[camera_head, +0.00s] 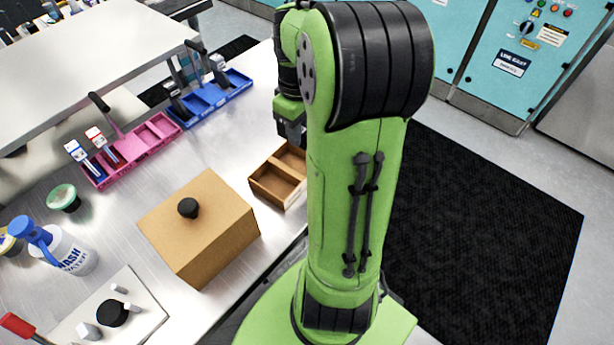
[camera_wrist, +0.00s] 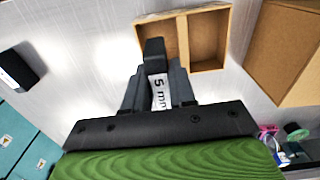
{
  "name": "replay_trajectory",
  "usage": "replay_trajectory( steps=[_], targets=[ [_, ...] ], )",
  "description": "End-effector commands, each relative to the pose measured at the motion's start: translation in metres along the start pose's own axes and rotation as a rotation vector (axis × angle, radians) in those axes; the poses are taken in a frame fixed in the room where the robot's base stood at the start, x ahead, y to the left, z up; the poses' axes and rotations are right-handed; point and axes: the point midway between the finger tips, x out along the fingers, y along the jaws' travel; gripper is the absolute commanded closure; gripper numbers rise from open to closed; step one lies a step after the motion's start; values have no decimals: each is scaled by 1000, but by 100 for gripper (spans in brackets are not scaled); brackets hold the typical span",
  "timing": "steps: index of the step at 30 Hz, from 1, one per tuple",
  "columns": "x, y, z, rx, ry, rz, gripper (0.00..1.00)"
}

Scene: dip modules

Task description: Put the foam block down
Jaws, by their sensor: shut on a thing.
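My gripper (camera_wrist: 157,85) is shut on a dark block with a white label reading "5 mm", which I take as the foam block (camera_wrist: 154,53). The block sticks out past the fingertips. In the wrist view it overlaps the left compartment of a two-compartment wooden tray (camera_wrist: 184,45); the gap between them is hard to judge. In the head view my gripper (camera_head: 291,132) is at the far end of the wooden tray (camera_head: 260,183), partly behind my arm. The held block cannot be made out there.
A brown box (camera_head: 185,235) with a black knob stands beside the tray. A pink rack (camera_head: 152,140) and a blue rack (camera_head: 215,97) lie farther back. A wash bottle (camera_head: 72,255) and a green-rimmed dish (camera_head: 64,198) are at left. Metal tabletop (camera_head: 225,150) is bare between racks and tray.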

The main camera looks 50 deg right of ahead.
Motion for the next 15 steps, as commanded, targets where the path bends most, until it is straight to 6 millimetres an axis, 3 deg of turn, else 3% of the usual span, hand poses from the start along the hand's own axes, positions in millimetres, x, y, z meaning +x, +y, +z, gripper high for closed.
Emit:
replay_trajectory(
  steps=[6,15],
  targets=[
    [46,-3,1,-4,-4,-6,100],
    [92,-2,1,-3,-3,-5,100]
  ],
)
